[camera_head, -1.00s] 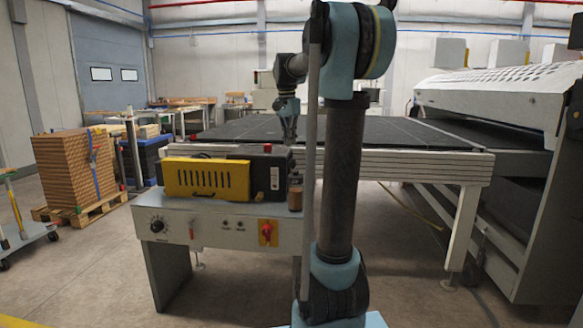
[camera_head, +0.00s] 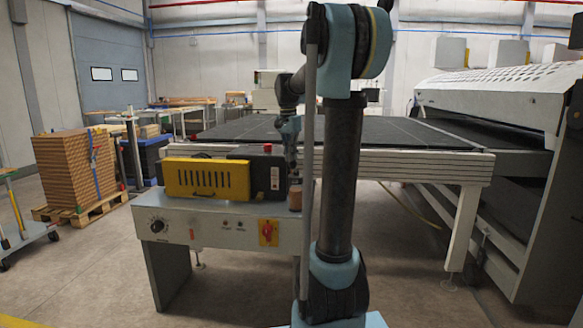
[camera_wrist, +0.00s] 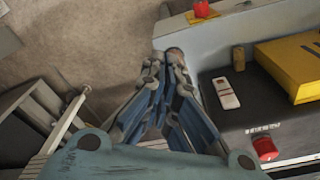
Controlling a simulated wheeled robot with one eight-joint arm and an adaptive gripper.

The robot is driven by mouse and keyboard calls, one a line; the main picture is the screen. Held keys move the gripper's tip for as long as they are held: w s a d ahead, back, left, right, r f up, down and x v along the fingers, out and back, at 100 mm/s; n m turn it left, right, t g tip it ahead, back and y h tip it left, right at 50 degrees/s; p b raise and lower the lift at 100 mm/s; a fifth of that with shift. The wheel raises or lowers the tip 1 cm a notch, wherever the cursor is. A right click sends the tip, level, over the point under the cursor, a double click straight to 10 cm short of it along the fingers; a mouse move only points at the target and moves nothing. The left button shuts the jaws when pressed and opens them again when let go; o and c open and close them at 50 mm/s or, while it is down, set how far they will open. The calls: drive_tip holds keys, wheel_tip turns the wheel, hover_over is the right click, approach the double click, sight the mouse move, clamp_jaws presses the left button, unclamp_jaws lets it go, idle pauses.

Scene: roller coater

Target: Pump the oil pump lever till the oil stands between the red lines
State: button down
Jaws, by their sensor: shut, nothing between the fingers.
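My gripper (camera_head: 292,168) points down beside the right end of the machine's front cabinet. In the wrist view its fingers (camera_wrist: 168,58) are together with nothing between them. A short brown cylinder (camera_head: 295,198) stands at the cabinet's right front corner. It also shows in the wrist view (camera_wrist: 238,57), right of my fingertips and apart from them. A white plate with a red mark (camera_head: 275,178) is on the dark box end; it shows in the wrist view too (camera_wrist: 226,93). I cannot tell which part is the pump lever, and no oil level is readable.
The yellow vented cover (camera_head: 200,179) lies left of the gripper. A red button (camera_head: 267,148) tops the dark box. The cabinet front has a red switch on a yellow plate (camera_head: 268,232) and a black dial (camera_head: 157,225). The dark conveyor bed (camera_head: 400,132) extends behind.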

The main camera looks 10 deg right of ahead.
sight(291, 166)
drive_tip(key=shift+f, duration=0.45)
drive_tip(key=shift+f, duration=2.2)
drive_tip(key=shift+s+a+r, duration=0.3)
drive_tip(key=shift+s+a, duration=0.2)
drive_tip(key=shift+a, duration=0.05)
drive_tip(key=shift+s+a+r, duration=0.25)
drive_tip(key=shift+s+a, duration=0.2)
drive_tip(key=shift+a, duration=0.1)
wheel_tip(291, 166, up, 12)
drive_tip(key=shift+s+a, duration=0.3)
drive_tip(key=shift+a, duration=0.15)
drive_tip(key=shift+f, duration=0.1)
